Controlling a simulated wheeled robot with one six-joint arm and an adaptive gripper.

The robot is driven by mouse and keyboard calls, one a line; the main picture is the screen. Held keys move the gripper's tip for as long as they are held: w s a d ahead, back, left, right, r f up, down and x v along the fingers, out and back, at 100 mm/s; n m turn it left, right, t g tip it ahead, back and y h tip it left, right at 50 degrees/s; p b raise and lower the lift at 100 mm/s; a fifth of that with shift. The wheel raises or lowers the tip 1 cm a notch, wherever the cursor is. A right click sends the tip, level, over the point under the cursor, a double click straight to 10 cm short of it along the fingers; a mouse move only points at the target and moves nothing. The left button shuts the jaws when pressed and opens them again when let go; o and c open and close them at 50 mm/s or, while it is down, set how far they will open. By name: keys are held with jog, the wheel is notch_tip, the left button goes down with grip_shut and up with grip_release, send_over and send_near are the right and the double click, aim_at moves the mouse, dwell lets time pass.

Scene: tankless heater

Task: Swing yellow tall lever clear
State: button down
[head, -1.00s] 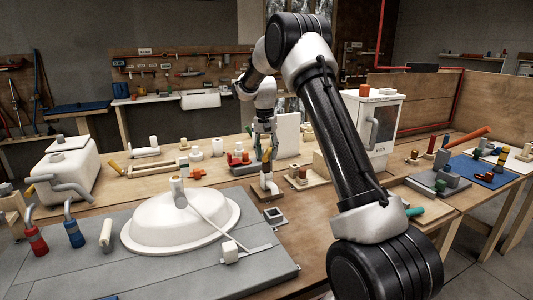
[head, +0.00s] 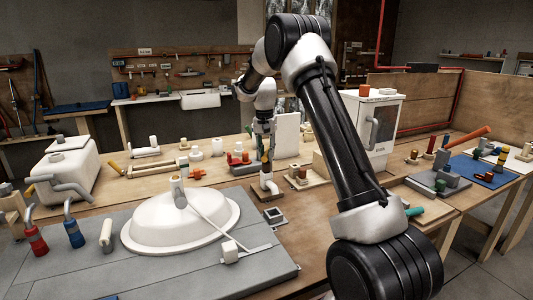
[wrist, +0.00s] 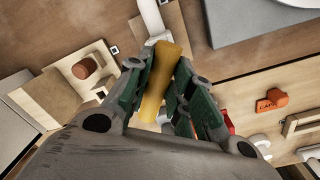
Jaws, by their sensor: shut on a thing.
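The yellow lever (wrist: 161,82) stands up between the green-padded fingers of my gripper (wrist: 164,70) in the wrist view. My gripper is shut on it, with a finger on either side. In the head view the lever (head: 265,158) shows as a small yellow piece above a white pipe fitting (head: 267,181) on a brown wooden base. My gripper (head: 264,150) comes down on it from above. The white fitting also shows in the wrist view (wrist: 151,17). The fingers hide part of the lever, and its joint with the fitting is unclear.
A tan block fixture (head: 299,176) stands just right of the fitting. Red parts (head: 238,158) are close on its left. A white basin (head: 180,222) lies in front on a grey board. A white heater cabinet (head: 378,130) stands behind my arm.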

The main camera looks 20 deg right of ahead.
jog(key=m, duration=0.1)
jog(key=w+a+m, duration=0.1)
jog(key=m, duration=0.1)
jog(key=shift+w+a+m+y, duration=0.1)
jog(key=shift+w+m, duration=0.65)
jog(key=shift+m, duration=1)
jog(key=shift+w+a+m+y, duration=0.15)
jog(key=shift+w+m, duration=0.6)
jog(key=shift+m, duration=1.05)
jog(key=shift+w+a+m+y, duration=0.1)
jog(key=shift+w+m, duration=0.65)
jog(key=shift+m, duration=1)
jog(key=shift+w+r, duration=0.1)
jog(key=c, duration=1.3)
grip_release()
jog(key=shift+o, duration=0.2)
notch_tip(320, 180, up, 12)
jog(key=shift+w, duration=0.15)
